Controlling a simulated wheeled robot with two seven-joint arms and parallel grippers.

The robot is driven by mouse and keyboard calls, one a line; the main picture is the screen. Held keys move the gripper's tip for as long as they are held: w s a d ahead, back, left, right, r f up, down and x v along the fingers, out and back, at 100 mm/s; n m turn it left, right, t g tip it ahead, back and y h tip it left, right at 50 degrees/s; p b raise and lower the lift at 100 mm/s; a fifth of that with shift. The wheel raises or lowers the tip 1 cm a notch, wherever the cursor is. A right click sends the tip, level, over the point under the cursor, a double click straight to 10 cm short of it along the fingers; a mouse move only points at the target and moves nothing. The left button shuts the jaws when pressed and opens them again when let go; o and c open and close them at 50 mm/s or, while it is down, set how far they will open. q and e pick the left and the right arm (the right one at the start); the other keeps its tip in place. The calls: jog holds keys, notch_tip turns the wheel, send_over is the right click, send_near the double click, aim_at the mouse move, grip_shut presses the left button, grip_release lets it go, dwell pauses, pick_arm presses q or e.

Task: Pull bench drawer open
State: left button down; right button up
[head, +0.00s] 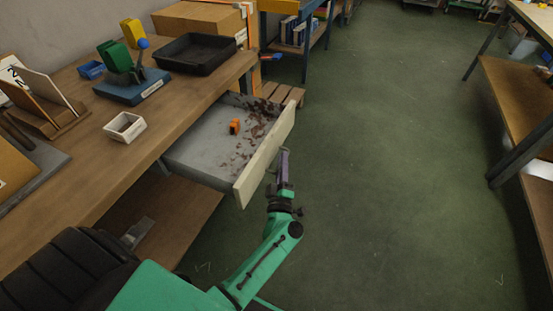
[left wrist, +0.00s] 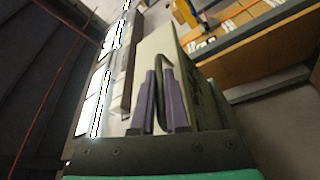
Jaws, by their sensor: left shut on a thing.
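The bench drawer (head: 205,152) is pulled well out from under the wooden bench top, with its pale front panel (head: 265,155) facing right. An orange item (head: 235,126) and dark brown scraps lie inside it. My left gripper (head: 284,160) is at the outer side of the front panel. In the left wrist view, the purple fingers (left wrist: 160,98) are shut on the dark curved drawer handle (left wrist: 163,62). In the head view, the handle is largely hidden by the gripper. My right gripper is not seen.
The bench top (head: 115,165) carries a black tray (head: 195,54), a white box (head: 124,127), a green device on a blue base (head: 132,87) and a wooden rack (head: 45,104). A wooden pallet (head: 282,93) lies behind the drawer. The green floor (head: 390,150) to the right is clear.

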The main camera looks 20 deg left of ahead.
pick_arm(q)
jog(key=shift+d+f, duration=0.1)
jog(key=shift+d, duration=0.1)
jog(key=c, duration=0.9)
grip_release()
jog(key=v, duration=1.4)
jog(key=shift+s+b, duration=0.3)
jog(key=shift+b, duration=0.1)
